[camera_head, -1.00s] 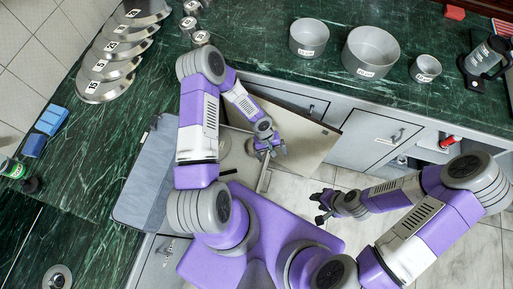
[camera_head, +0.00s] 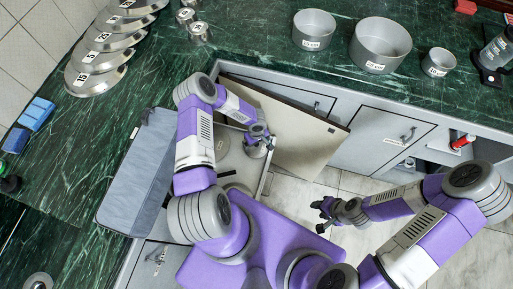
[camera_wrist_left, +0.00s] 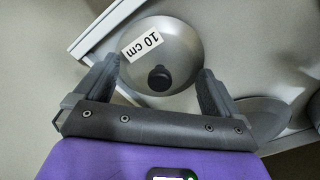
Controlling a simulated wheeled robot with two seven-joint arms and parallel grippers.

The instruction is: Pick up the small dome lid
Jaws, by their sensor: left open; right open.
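The small dome lid (camera_wrist_left: 175,45) is grey metal with a black knob and a "10 cm" label. It lies in an open drawer and also shows below my left gripper in the head view (camera_head: 256,151). My left gripper (camera_head: 262,140) is open over it. In the left wrist view the two fingers of my left gripper (camera_wrist_left: 158,72) stand on either side of the lid and its knob; I cannot tell whether they touch it. My right gripper (camera_head: 322,214) is open and empty, over the floor away from the lid.
An open cabinet door (camera_head: 292,135) stands right of the drawer. Another metal disc (camera_wrist_left: 262,118) lies close to the right finger. On the green counter are a row of larger labelled lids (camera_head: 105,58) and three pots, including a large one (camera_head: 381,45).

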